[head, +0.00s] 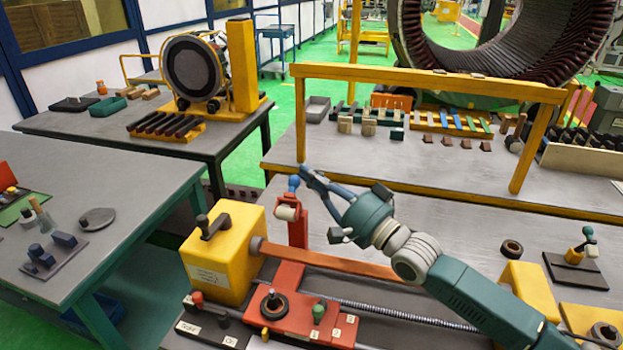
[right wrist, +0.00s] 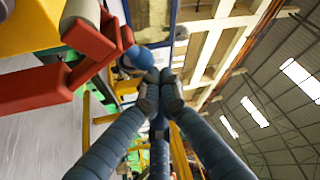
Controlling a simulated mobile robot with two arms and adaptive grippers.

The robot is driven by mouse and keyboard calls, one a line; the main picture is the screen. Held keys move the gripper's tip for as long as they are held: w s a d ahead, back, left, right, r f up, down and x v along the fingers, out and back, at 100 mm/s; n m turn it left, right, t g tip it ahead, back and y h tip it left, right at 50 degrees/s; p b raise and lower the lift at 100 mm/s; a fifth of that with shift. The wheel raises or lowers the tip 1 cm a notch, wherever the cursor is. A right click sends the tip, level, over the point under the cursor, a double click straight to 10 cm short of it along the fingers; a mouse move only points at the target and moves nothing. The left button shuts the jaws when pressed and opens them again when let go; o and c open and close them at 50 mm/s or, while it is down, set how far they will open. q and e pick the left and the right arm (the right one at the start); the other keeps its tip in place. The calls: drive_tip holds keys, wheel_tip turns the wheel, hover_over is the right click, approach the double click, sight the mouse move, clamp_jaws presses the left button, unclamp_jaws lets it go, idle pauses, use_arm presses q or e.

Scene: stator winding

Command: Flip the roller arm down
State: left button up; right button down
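The roller arm (head: 291,222) is a red upright bracket on the yellow-and-red fixture, with a pale roller (head: 286,212) and a blue ball knob (head: 294,183) at its top. It stands raised. My right gripper (head: 303,172) reaches in from the right, with its fingertips just right of the knob. In the right wrist view the fingertips (right wrist: 160,88) are close together with nothing visible between them. The blue knob (right wrist: 136,59) shows just left of and beyond them; whether they touch it I cannot tell. The red bracket (right wrist: 70,75) is at the left there. My left gripper is out of view.
A yellow box (head: 222,265) with a black handle stands left of the roller arm. A red bar (head: 335,268) runs rightward from it. A yellow frame (head: 430,82) spans the table behind. A green-edged table (head: 110,180) is at the left.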

drive_tip(key=s+a+f+n+g+y+b, duration=0.1)
drive_tip(key=s+a+f+n+y+b, duration=0.1)
drive_tip(key=s+f+n+y+b, duration=0.2)
drive_tip(key=shift+s+a+f+n+g+y+b, duration=0.15)
drive_tip(key=shift+s+a+n+g+y+b, duration=0.2)
drive_tip(key=shift+s+n+b, duration=1.95)
drive_tip(key=shift+w+b, duration=0.45)
drive_tip(key=shift+b, duration=0.15)
drive_tip(key=shift+d+f, duration=0.15)
drive_tip(key=v, duration=1.2)
